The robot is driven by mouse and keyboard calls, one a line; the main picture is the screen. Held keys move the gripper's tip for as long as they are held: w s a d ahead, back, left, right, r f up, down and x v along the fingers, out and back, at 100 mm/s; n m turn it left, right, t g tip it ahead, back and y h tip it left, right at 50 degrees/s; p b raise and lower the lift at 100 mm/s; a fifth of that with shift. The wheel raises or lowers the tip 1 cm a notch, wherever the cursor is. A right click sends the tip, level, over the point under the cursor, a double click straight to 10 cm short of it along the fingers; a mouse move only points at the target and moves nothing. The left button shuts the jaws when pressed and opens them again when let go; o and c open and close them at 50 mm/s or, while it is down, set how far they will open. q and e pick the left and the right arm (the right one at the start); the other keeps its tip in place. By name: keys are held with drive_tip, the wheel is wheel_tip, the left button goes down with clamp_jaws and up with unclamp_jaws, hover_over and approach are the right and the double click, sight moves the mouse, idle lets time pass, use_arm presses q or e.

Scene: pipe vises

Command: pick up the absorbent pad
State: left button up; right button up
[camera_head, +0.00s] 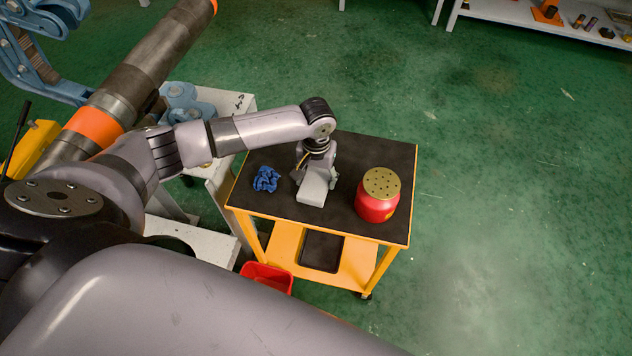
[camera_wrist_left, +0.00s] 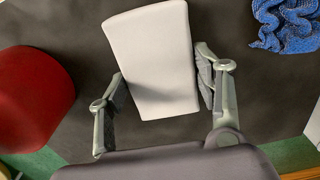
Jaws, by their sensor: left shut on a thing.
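The absorbent pad (camera_head: 314,187) is a light grey, flat rectangular block. It is at the black top of the yellow cart, between a blue cloth and a red container. My left gripper (camera_head: 315,173) reaches down over the cart and is shut on the pad. In the left wrist view the pad (camera_wrist_left: 156,62) sits between the two fingers (camera_wrist_left: 161,88), one at each side edge. I cannot tell whether the pad still touches the cart top. My right gripper is not in view.
The cart (camera_head: 340,228) carries a crumpled blue cloth (camera_head: 266,179) at left and a red container with a perforated lid (camera_head: 379,194) at right. A red bin (camera_head: 266,278) is below. A large pipe (camera_head: 150,68) is at upper left. Green floor at right is clear.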

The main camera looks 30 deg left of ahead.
sight(317, 179)
use_arm(q)
drive_tip(key=c, duration=0.3)
drive_tip(key=shift+r, duration=0.15)
wheel_tip(317, 179, up, 20)
drive_tip(key=shift+f, duration=0.1)
idle(0.5)
